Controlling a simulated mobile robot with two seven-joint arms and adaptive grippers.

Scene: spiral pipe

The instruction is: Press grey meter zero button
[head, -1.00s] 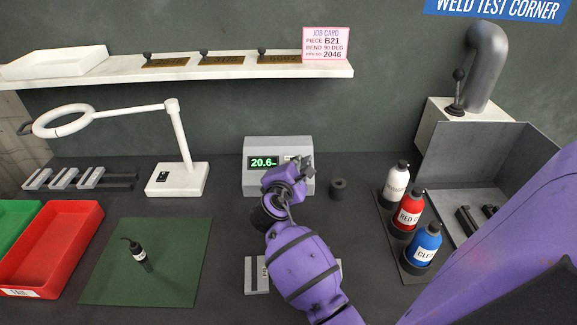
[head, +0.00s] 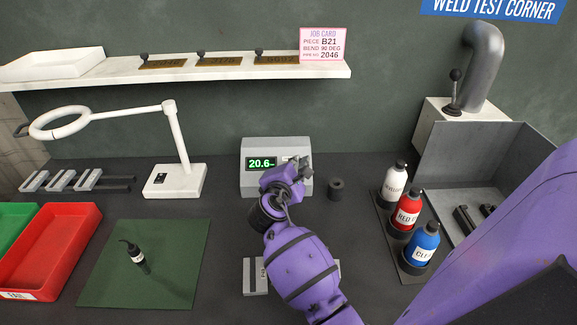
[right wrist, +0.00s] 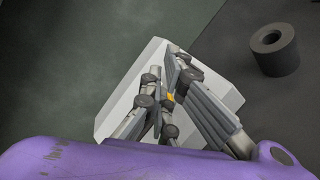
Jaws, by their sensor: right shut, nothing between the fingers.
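The grey meter (head: 250,183) stands at the back of the bench below the shelf, its green display (head: 262,163) reading 20.6. My right gripper (head: 301,166) is shut and empty in front of the right part of the meter's face. In the right wrist view, its shut fingers (right wrist: 172,85) point at the pale meter body (right wrist: 118,100), with a small yellow spot between the finger links. The zero button cannot be made out, and I cannot tell whether the fingertips touch the meter. My left gripper is not in view.
A dark ring (head: 336,189) stands just right of the meter; it also shows in the right wrist view (right wrist: 274,49). White, red (head: 405,215) and blue bottles stand farther right. A white lamp (head: 176,180) stands left. A green mat (head: 115,270) lies at front left.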

